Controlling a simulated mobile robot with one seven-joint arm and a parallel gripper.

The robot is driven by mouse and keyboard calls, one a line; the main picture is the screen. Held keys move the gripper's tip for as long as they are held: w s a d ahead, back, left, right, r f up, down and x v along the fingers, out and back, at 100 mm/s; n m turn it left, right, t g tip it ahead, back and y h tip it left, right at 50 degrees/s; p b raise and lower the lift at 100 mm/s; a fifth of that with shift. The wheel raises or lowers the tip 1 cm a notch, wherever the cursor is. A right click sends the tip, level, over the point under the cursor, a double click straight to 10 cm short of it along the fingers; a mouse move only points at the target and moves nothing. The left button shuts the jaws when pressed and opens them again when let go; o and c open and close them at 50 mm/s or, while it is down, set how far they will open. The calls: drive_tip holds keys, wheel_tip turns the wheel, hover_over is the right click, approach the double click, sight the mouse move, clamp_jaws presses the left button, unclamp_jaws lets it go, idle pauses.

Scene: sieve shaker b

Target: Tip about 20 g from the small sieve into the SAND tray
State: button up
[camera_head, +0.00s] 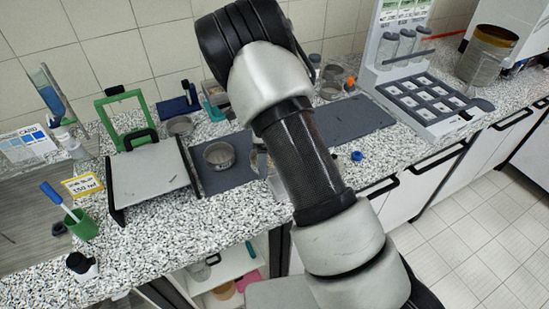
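A small round metal sieve-like pan (219,156) sits on a dark mat left of my arm. No SAND label is readable, so I cannot pick out the SAND tray. A grey rack tray (428,101) with several pale compartments lies at the right; its labels are too small to read. My arm crosses the middle of the picture and hides part of the counter. My gripper does not show.
A flat grey board with black sides (152,180) stands at the left, in front of a green frame (124,112). A green cup (82,224) is near the front left. A blue cap (357,156) lies right of my arm. A large metal-rimmed jar (487,55) stands far right.

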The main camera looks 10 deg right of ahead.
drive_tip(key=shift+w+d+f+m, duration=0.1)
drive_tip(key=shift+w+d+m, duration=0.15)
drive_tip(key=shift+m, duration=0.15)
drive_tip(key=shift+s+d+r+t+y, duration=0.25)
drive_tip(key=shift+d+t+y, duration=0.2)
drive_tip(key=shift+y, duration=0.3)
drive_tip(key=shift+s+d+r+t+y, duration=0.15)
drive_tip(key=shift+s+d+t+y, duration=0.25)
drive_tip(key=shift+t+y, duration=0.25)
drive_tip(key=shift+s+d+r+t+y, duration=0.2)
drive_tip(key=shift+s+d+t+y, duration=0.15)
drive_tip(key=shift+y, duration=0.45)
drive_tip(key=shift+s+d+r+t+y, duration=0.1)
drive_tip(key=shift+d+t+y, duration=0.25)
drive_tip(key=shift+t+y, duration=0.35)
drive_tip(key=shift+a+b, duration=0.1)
drive_tip(key=shift+b, duration=0.3)
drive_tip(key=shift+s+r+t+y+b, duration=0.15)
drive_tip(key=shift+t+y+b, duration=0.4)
drive_tip(key=shift+b, duration=1.45)
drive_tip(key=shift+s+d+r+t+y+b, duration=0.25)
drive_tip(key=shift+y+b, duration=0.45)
drive_tip(key=shift+b, duration=0.75)
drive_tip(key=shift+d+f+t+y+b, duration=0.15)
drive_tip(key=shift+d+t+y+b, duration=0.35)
drive_tip(key=shift+b, duration=0.95)
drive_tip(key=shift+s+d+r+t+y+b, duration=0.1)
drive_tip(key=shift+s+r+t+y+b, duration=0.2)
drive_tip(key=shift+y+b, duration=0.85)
